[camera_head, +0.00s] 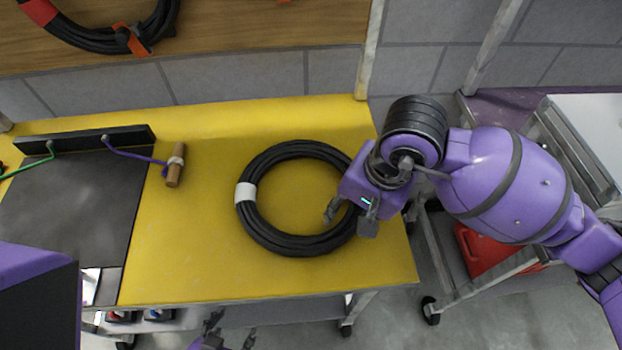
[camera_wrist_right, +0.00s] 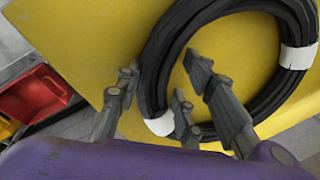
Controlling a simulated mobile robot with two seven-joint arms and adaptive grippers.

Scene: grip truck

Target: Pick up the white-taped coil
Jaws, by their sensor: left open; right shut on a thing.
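The white-taped coil (camera_head: 290,243) is a black cable ring lying flat on the yellow tabletop (camera_head: 205,255). One white tape band (camera_head: 245,192) shows on its left side. The right wrist view shows the coil (camera_wrist_right: 154,75) with two white bands, one at upper right (camera_wrist_right: 298,57) and one by the fingers (camera_wrist_right: 160,124). My right gripper (camera_head: 350,216) is shut on the coil's right side, its fingers on either side of the cable; it also shows in the right wrist view (camera_wrist_right: 157,88). My left gripper (camera_head: 232,332) is open and empty at the bottom edge, below the table's front edge.
A brown-handled tool (camera_head: 175,166) on a purple cord lies left of the coil, beside a dark mat (camera_head: 70,215). Another black coil (camera_head: 115,38) hangs on the wooden board behind. A cart with a red container (camera_head: 485,248) stands at right. The tabletop around the coil is clear.

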